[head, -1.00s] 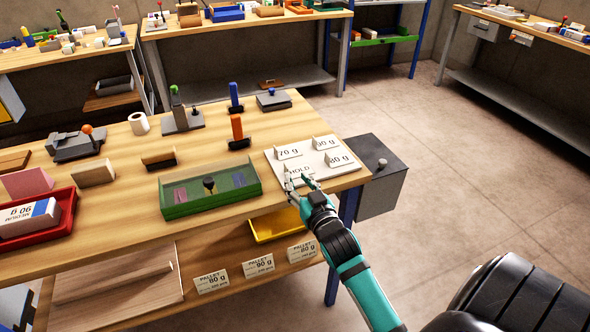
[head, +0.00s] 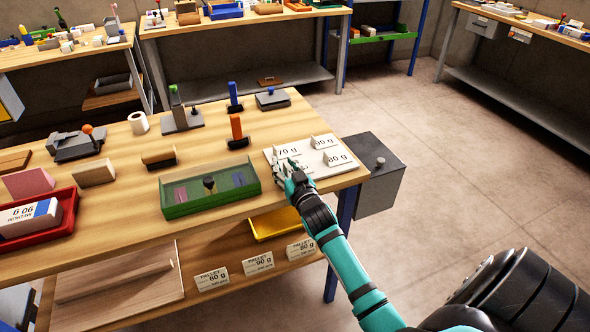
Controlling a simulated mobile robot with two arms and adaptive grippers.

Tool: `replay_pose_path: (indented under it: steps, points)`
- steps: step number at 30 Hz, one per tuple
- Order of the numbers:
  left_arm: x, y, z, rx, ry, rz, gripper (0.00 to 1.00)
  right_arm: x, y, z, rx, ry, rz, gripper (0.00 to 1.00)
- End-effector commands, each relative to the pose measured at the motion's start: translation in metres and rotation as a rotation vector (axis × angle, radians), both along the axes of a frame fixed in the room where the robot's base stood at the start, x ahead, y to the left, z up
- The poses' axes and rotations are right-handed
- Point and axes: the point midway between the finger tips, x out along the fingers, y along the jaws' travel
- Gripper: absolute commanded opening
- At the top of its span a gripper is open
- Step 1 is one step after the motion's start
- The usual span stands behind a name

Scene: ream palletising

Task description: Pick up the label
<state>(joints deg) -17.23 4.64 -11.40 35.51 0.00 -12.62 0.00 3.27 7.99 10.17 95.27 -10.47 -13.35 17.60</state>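A white board (head: 353,177) at the right end of the workbench bears small standing labels. The label reading 70 g (head: 288,152) is at its left, the one reading 90 g (head: 325,142) is at the back right, and the one reading 80 g (head: 338,160) is at the right. My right gripper (head: 284,171) is low over the board's front left part, in front of the 70 g label. The HOLD label's place is covered by the gripper. I cannot tell whether the fingers are open, shut or touching a label. My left gripper is out of view.
A green tray with a clear cover (head: 208,208) stands left of the board. A red tray (head: 68,205) holds a ream (head: 27,217). Pallet cards (head: 258,264) and a yellow bin (head: 275,223) are below the bench top. A grey box (head: 380,180) stands beside the bench.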

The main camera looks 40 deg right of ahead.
Motion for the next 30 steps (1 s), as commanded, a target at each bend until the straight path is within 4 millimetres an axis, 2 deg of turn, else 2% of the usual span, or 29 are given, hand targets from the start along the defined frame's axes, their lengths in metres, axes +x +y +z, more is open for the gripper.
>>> replay_pose_path:
  steps: [1,6,7,22,30]
  points:
    - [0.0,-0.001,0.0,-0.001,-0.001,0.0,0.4,0.0,0.0,0.0,0.0,0.0,0.0,0.24]
    - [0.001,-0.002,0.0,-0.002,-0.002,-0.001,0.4,0.0,0.0,0.0,0.0,0.0,0.0,0.02]
    - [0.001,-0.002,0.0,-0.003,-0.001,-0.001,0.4,0.0,0.0,0.0,0.0,0.0,0.0,0.0]
    - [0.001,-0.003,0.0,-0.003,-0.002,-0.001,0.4,0.0,0.0,0.002,0.0,-0.001,0.0,0.0]
    - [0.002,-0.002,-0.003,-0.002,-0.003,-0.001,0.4,0.0,0.0,0.027,-0.003,-0.005,0.0,0.0]
